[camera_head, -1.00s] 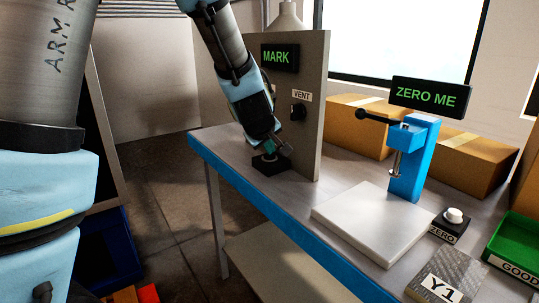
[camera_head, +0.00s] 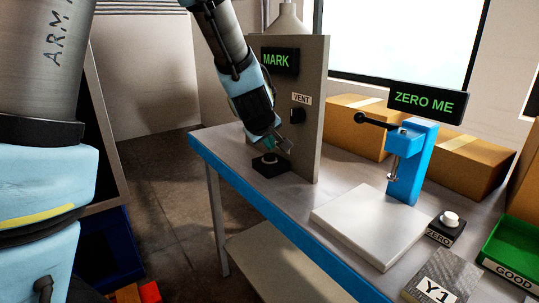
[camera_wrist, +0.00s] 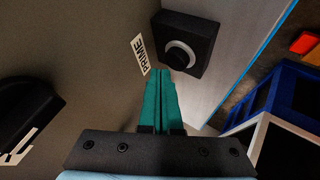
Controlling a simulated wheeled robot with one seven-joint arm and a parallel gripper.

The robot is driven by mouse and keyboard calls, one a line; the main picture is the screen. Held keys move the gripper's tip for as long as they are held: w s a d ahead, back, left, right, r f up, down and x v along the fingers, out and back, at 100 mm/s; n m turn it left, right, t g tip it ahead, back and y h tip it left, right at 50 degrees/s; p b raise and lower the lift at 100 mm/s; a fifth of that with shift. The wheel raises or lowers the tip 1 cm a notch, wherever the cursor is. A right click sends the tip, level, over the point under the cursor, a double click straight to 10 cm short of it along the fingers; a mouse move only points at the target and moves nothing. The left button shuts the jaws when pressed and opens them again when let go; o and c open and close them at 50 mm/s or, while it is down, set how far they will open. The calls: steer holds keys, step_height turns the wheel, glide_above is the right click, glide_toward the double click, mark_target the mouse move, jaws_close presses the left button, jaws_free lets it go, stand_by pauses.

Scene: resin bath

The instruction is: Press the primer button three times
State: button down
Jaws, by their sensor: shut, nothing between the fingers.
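In the wrist view the button (camera_wrist: 181,56) sits beside a label reading PRIME (camera_wrist: 141,54). My gripper (camera_head: 287,148) is shut and empty, just above the box in the head view, with a small gap to the cap. In the wrist view the teal fingers of my gripper (camera_wrist: 160,72) lie together, their tips near the cap's lower edge in the picture.
The grey panel (camera_head: 312,140) stands close beside my gripper and bears a VENT knob (camera_head: 298,117) and a MARK display (camera_head: 280,60). To the right are a white plate (camera_head: 365,225), a blue gauge stand (camera_head: 418,160), a ZERO button (camera_head: 448,222) and a green tray (camera_head: 515,250).

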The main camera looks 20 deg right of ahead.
mark_target(270, 157)
steer(key=shift+r+p, duration=2.55)
steer(key=shift+r, duration=0.05)
steer(key=shift+f, duration=0.1)
stand_by(0.5)
